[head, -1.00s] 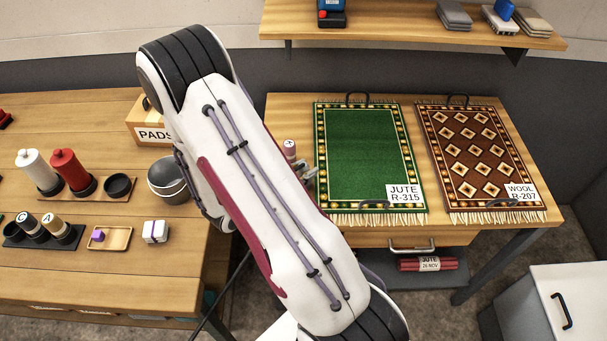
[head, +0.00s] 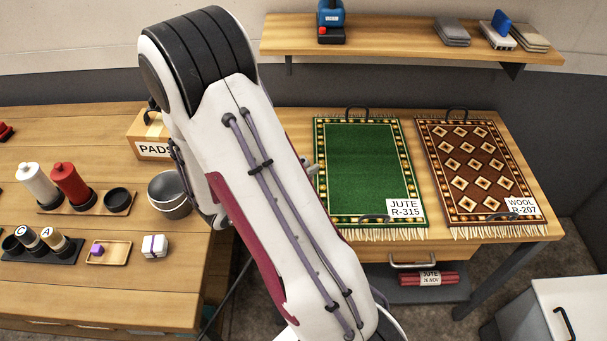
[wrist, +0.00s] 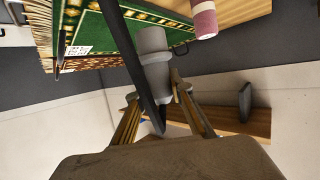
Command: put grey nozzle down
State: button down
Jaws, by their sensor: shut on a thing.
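In the wrist view, the grey nozzle (wrist: 153,48), a stepped grey cylinder, is held between the fingers of my gripper (wrist: 155,90). My gripper is shut on it. The nozzle's far end points to the top of the picture, near the green rug's edge and the wooden table top. I cannot tell whether it touches the table. In the head view my arm hides the nozzle and nearly all of the gripper; only a small grey part shows beside the green rug (head: 364,165).
A pink cylinder (wrist: 203,18) stands near the nozzle in the wrist view. A dark bar (wrist: 130,55) crosses beside the nozzle. In the head view, a brown rug (head: 478,170) lies right of the green one, below a wall shelf (head: 400,42). The left bench holds bottles and a PADS box (head: 153,149).

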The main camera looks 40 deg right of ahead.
aim_at(303, 160)
jog(key=shift+r, duration=1.5)
jog(key=shift+w, duration=0.1)
jog(key=w+a+r+n+t+y, duration=0.2)
jog(key=w+a+n+t, duration=0.2)
jog(key=w, duration=0.4)
jog(key=w+a+r+n+t+y, duration=0.2)
jog(key=w+a+n+t, duration=0.25)
jog(key=w, duration=0.35)
jog(key=w+a+r+n+t+y, duration=0.2)
jog(key=w+a+n+y, duration=0.3)
jog(key=a, duration=0.4)
jog(key=w+a+r+n+t+y, duration=0.2)
jog(key=w+a+n+y, duration=0.15)
jog(key=w+a, duration=0.45)
jog(key=w+a+y, duration=0.1)
jog(key=w+a, duration=0.4)
jog(key=w, duration=0.5)
jog(key=w+a+f+y, duration=0.1)
jog(key=w+a, duration=0.4)
jog(key=w, duration=0.5)
jog(key=shift+f+n, duration=0.3)
jog(key=shift+n, duration=0.1)
jog(key=shift+a+f, duration=0.1)
